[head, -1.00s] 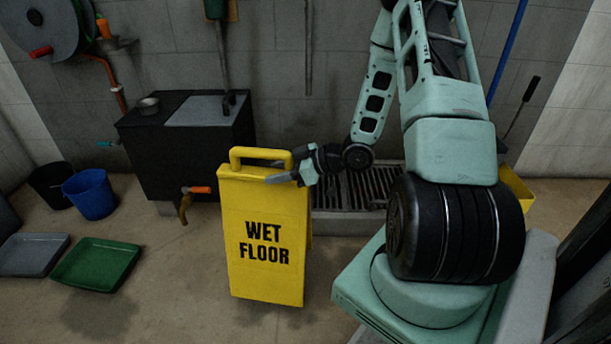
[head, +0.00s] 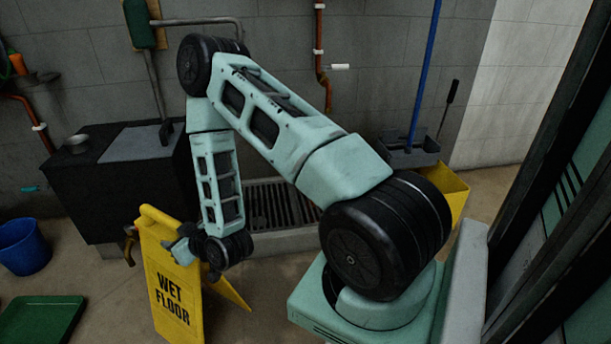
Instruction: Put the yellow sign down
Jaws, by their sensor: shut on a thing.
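The yellow sign (head: 170,300) reads WET FLOOR and shows at the lower left in the head view. It is tilted, with its handle (head: 160,222) at the top. Its rear panel (head: 230,288) shows to the right, spread from the front panel. My gripper (head: 180,250) is at the sign's upper right, just below the handle, shut on it. The fingertips are small and partly hidden by the wrist. The sign's lower end is cut off by the frame, so I cannot tell whether it touches the floor.
A black tank (head: 120,190) stands behind the sign, by a floor grate (head: 275,205). A green tray (head: 40,320) and a blue bucket (head: 22,246) are at left. A yellow mop bucket (head: 446,190) stands at the back right.

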